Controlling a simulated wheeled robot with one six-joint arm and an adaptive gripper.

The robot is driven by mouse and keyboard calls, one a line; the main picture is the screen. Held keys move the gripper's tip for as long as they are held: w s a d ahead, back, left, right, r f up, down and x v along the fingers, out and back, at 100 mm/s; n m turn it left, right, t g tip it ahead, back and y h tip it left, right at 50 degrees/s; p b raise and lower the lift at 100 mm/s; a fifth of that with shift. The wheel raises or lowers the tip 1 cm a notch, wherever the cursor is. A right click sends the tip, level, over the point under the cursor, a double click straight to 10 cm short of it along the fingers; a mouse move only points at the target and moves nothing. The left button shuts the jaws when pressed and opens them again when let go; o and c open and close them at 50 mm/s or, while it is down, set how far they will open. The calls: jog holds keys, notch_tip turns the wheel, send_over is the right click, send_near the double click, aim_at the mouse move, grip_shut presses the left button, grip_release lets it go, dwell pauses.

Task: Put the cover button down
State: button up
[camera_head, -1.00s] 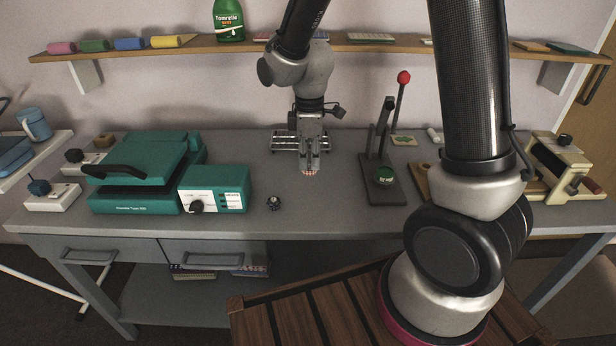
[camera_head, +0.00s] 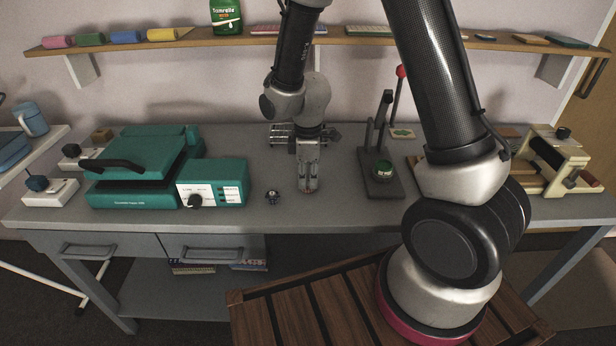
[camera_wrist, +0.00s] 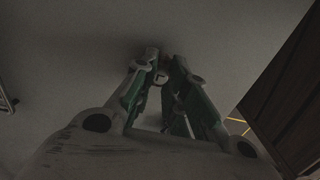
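My gripper (camera_head: 308,188) points down low over the grey worktop, left of the button press. In the wrist view its two green-lined fingers (camera_wrist: 163,72) come close together at the tips. A small roundish grey piece, which looks like the cover button (camera_wrist: 161,78), shows between the fingertips. It is dark and partly hidden by the fingers, and I cannot make it out in the head view. I cannot tell whether it touches the worktop.
The button press (camera_head: 382,185) with a red-knobbed lever stands to the right. A teal heat press (camera_head: 140,170) and control box (camera_head: 213,184) are on the left. A small dark metallic object (camera_head: 272,197) lies left of my gripper. A metal rack (camera_head: 282,134) is behind.

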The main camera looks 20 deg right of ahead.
aim_at(308, 181)
jog(key=shift+o, duration=1)
notch_tip(308, 181, up, 12)
jog(key=r, duration=0.1)
jog(key=s+d+r+m+t, duration=0.4)
jog(key=s+d+r+m, duration=1)
jog(key=s, duration=0.5)
jog(key=shift+s+d+r, duration=0.15)
jog(key=shift+d+r, duration=0.35)
jog(key=shift+d, duration=0.2)
